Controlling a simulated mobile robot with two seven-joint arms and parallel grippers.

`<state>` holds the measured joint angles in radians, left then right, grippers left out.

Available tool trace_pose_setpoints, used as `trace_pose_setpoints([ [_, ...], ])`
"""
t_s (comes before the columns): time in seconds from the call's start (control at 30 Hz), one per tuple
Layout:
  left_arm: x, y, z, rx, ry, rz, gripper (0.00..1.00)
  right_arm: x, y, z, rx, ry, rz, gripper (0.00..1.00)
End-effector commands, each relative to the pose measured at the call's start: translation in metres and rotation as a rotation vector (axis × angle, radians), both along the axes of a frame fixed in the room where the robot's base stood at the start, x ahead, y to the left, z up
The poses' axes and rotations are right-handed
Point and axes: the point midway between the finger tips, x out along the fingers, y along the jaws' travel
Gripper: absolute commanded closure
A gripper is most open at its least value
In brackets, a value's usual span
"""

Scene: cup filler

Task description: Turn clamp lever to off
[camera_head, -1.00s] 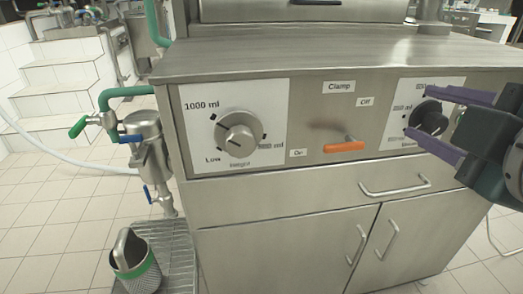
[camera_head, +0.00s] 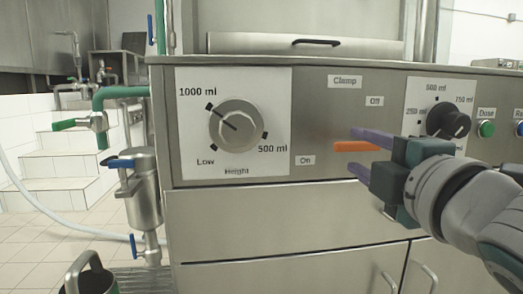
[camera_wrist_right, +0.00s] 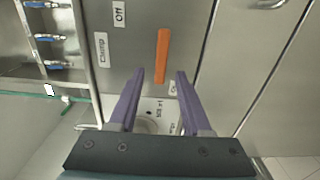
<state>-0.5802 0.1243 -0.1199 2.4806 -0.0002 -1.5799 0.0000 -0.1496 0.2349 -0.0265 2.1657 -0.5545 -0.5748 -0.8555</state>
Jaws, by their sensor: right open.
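The lever's right end is hidden behind the gripper. In the right wrist view the lever (camera_wrist_right: 162,55) is ahead, lined up with the gap between the fingertips of the gripper (camera_wrist_right: 160,74). I cannot tell whether a finger touches it. My left gripper is out of view.
The height knob (camera_head: 236,126) is on the panel to the left. The black volume knob (camera_head: 448,122) and a green button (camera_head: 486,129) are close to the right of my gripper. A drawer front (camera_head: 270,222) is below. The panel between the height knob and lever is clear.

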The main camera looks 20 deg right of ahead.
Motion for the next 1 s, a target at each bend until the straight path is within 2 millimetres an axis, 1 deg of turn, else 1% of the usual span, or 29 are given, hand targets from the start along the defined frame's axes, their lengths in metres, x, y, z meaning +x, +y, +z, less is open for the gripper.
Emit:
trace_pose_setpoints([
  [0.03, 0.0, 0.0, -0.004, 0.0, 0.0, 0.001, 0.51, 0.009, -0.002, -0.001, -0.002, -0.003, 0.001, 0.51],
  [0.1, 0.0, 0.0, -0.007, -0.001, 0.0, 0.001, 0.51, 0.02, -0.005, -0.001, 0.0, -0.002, 0.0, 0.51],
  [0.2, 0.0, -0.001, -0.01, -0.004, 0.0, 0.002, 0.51, 0.031, -0.007, -0.002, 0.001, -0.001, 0.0, 0.51],
  [0.3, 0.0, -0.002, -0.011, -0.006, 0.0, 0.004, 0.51, 0.038, -0.009, -0.001, 0.001, 0.0, 0.0, 0.51],
  [0.43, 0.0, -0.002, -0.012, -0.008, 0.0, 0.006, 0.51, 0.042, -0.01, -0.001, 0.0, 0.001, 0.0, 0.51],
  [0.67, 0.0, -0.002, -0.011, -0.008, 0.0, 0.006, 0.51, 0.042, -0.01, -0.001, 0.001, 0.002, 0.0, 0.52],
  [1.0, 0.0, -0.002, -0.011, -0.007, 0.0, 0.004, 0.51, 0.042, -0.01, -0.001, 0.002, 0.001, 0.0, 0.91],
])
